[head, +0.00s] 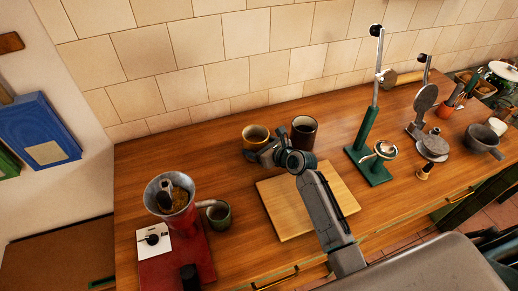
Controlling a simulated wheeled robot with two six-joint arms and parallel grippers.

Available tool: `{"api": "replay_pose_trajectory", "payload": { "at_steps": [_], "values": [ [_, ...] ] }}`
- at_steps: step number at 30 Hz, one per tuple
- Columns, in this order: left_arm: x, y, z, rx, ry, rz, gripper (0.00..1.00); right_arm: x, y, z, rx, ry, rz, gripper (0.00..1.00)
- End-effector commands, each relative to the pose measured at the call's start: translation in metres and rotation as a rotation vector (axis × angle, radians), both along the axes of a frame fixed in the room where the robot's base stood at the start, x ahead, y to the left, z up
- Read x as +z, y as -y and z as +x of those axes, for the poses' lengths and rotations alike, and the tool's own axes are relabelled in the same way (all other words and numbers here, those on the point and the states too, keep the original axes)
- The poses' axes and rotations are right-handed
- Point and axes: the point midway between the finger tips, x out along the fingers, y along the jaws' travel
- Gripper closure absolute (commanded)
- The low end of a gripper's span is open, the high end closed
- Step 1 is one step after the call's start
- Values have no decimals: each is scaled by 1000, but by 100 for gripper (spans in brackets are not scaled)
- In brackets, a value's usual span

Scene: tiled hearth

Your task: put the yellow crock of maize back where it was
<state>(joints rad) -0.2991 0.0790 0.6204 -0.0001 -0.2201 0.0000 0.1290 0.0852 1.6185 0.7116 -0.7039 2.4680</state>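The yellow crock (254,132) stands upright toward the back of the wooden counter, behind the cutting board; whether it touches the counter is hidden. My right gripper is not in view.
A dark brown pot (304,131) stands close right of my gripper. A cutting board (290,220) lies beneath my arm. A red grinder (172,198) and green mug (219,214) stand left. A green stand (370,170) and metal press (432,146) stand right. The back-left counter is clear.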

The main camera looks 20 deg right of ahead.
Motion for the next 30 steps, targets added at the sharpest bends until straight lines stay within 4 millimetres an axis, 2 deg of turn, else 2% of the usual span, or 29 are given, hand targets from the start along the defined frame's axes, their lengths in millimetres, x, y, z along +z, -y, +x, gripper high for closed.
{"api": "replay_pose_trajectory", "payload": {
  "at_steps": [6,7,10,20,25,30],
  "values": [
    [1,-1,-1,0,-1,1,64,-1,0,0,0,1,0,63],
    [1,-1,-1,0,-1,1,64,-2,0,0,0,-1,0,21],
    [1,-1,-1,0,-1,1,64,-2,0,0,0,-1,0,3],
    [1,-1,-1,-1,-1,1,64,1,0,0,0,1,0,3],
    [-2,-1,-1,-1,-1,1,64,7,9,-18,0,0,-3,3],
    [-7,-1,-1,-1,-1,1,64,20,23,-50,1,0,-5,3]
  ]
}}
